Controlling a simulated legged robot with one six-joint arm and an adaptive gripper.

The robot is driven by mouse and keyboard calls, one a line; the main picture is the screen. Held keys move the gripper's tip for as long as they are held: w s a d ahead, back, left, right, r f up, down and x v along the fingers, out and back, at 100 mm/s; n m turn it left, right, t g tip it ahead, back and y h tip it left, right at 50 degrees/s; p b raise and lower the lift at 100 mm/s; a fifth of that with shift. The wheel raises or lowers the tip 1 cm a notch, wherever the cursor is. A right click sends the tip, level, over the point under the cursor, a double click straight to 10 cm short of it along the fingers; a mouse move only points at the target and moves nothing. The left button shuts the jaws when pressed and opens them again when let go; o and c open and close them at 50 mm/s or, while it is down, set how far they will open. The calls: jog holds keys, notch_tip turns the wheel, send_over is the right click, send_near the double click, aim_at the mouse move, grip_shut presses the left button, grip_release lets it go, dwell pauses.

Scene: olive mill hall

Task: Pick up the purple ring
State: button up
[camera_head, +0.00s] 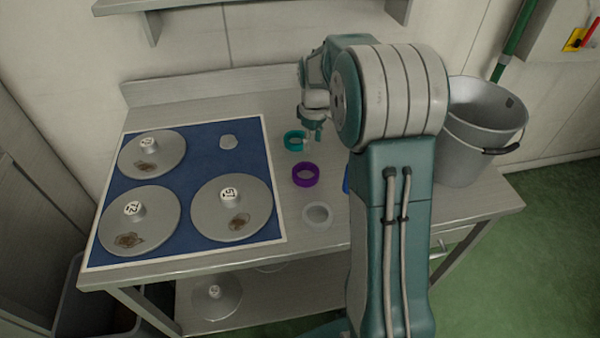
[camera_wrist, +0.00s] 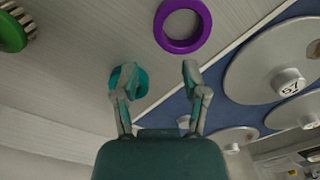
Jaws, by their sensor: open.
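The purple ring (camera_head: 306,183) lies flat on the metal table, between the teal ring and a pale ring. In the wrist view the purple ring (camera_wrist: 183,46) shows at the top, beyond my fingertips and a little right of the line between them. My gripper (camera_head: 312,128) is at the back of the table, near the teal ring and apart from the purple one. In the wrist view my gripper (camera_wrist: 159,72) has its two fingers spread with nothing held between them.
The teal ring (camera_head: 288,142) shows partly behind my left finger in the wrist view. A pale ring (camera_head: 317,222) lies nearer the front; a blue thing (camera_head: 346,180) is mostly hidden by my arm. Lidded discs cover the blue mat (camera_head: 200,165). A grey bucket (camera_head: 470,150) stands right.

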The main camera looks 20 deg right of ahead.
aim_at(311, 164)
jog(key=f, duration=0.1)
jog(key=d+f, duration=0.1)
jog(key=f, duration=0.4)
jog(key=a+f, duration=0.1)
jog(key=f, duration=0.1)
jog(key=shift+a+f, duration=0.15)
jog(key=shift+f, duration=0.25)
jog(key=shift+d+f, duration=0.2)
jog(key=shift+d, duration=0.3)
jog(key=shift+a, duration=0.1)
grip_shut()
jog(key=shift+w+a, duration=0.1)
jog(key=shift+a, duration=0.2)
